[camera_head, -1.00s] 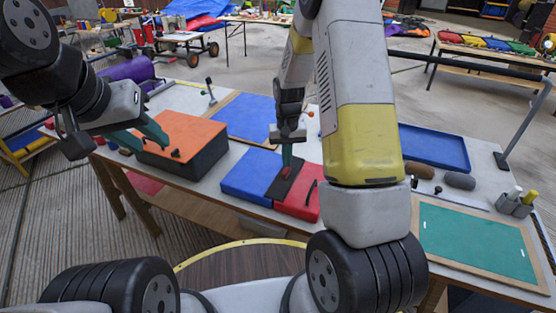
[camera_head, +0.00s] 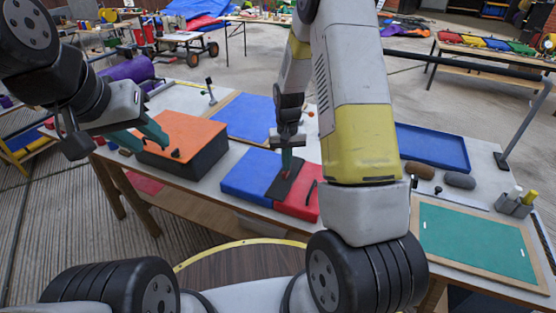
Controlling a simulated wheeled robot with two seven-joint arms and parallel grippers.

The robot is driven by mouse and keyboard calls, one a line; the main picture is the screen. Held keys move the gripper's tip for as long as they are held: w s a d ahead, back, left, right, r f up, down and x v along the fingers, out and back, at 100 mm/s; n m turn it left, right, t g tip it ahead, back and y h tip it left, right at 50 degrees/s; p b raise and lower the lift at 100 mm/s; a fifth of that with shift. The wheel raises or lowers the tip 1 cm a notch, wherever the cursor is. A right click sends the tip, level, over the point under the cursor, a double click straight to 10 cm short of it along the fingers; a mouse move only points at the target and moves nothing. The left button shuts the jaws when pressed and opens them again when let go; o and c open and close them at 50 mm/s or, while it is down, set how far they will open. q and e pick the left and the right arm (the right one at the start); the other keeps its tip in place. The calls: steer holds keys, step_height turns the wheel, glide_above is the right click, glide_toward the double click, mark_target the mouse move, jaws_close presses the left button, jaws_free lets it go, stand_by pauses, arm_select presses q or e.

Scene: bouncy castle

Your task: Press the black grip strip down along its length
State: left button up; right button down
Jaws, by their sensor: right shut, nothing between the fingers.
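The black grip strip (camera_head: 281,188) lies across the seam between a blue pad (camera_head: 248,174) and a red pad (camera_head: 300,203) on the work table. My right gripper (camera_head: 287,172) points down with its teal fingers shut and empty. Its tips are at the far part of the strip and look to be touching it, though a small gap cannot be ruled out. The near part of the strip is uncovered. My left gripper (camera_head: 146,139) is over the left end of the orange-topped black block (camera_head: 198,160), its teal fingers apart and empty.
A blue sheet (camera_head: 245,116) on a board is behind. A blue tray (camera_head: 432,147), dark rollers (camera_head: 460,180), bottles and a framed green panel (camera_head: 474,241) are at the right. My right forearm hides the table's middle.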

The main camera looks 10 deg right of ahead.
steer(key=shift+r, duration=3.05)
steer(key=s+r+t, duration=0.2)
steer(key=s+r, duration=0.2)
steer(key=r, duration=0.6)
steer(key=s+a+r+t+y, duration=0.1)
steer(key=s+r+t, duration=0.1)
steer(key=s+r, duration=0.5)
steer(key=s+a+r+n+t+y, duration=0.1)
steer(key=s+r+t, duration=0.1)
steer(key=s+r, duration=0.5)
steer(key=s, duration=0.6)
steer(key=shift+s, duration=0.15)
steer(key=shift+r, duration=0.1)
